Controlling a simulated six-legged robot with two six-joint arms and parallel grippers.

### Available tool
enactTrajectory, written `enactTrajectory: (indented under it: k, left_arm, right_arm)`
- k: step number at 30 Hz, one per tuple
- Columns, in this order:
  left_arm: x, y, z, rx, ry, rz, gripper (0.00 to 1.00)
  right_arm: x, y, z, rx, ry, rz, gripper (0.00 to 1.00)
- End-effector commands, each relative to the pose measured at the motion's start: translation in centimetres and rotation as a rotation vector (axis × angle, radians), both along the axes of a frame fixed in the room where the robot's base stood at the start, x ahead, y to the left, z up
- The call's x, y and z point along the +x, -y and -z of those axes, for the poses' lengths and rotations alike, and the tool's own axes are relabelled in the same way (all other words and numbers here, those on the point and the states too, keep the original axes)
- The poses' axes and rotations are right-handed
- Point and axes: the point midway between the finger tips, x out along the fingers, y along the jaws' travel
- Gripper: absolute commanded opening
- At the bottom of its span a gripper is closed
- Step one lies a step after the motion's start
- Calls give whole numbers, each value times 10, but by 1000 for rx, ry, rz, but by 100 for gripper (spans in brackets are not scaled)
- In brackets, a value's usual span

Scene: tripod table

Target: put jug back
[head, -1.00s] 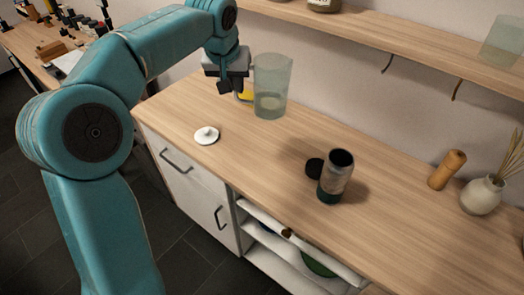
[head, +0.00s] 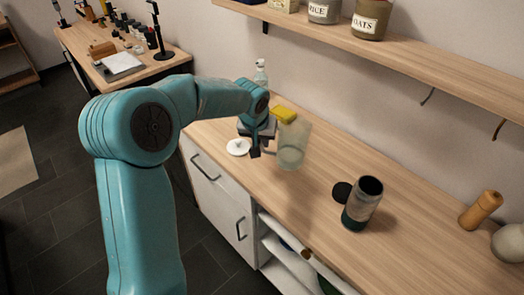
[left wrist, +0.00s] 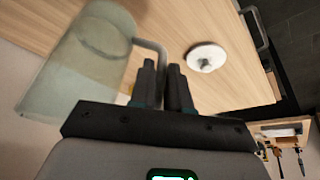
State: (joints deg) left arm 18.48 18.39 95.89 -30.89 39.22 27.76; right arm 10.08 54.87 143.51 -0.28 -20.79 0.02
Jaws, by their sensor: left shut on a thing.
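The jug (head: 292,147) is clear, pale greenish and roughly upright in the head view, over the counter left of the dark tumbler. My left gripper (head: 257,148) is at its left side, shut on its handle. In the left wrist view the jug (left wrist: 75,65) fills the upper left, and its grey bent handle runs to my closed fingertips (left wrist: 160,72). The jug looks held above the counter, but the exact gap cannot be told. My right gripper is in neither view.
A white lid (head: 238,147) lies left of the jug. A yellow sponge (head: 284,114) and a soap bottle (head: 261,74) are behind. A wall shelf (head: 430,65) holds labelled jars.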

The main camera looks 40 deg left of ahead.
Motion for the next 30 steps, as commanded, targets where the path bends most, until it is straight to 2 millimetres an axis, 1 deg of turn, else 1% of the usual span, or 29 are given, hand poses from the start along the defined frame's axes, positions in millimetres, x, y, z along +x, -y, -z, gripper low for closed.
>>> enactTrajectory:
  k: [2,6,10,18,23,24,25,26,30]
  left_arm:
    - [0,0,6,0,0,0,0]
    - [0,1,29,-1,-2,1,0]
    - [0,1,43,0,1,0,0]
    - [0,1,45,1,3,0,0]
    - [1,1,49,0,4,1,0]
    - [0,1,48,0,1,0,30]
    - [0,1,48,0,1,0,39]
    - [0,1,48,0,1,1,42]
    - [0,1,48,0,0,1,42]
  right_arm:
    - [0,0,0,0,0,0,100]
    - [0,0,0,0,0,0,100]
    - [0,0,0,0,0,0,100]
    - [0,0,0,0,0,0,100]
    - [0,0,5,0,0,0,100]
    - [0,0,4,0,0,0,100]
    - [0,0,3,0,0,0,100]
    - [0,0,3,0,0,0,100]
    - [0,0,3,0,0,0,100]
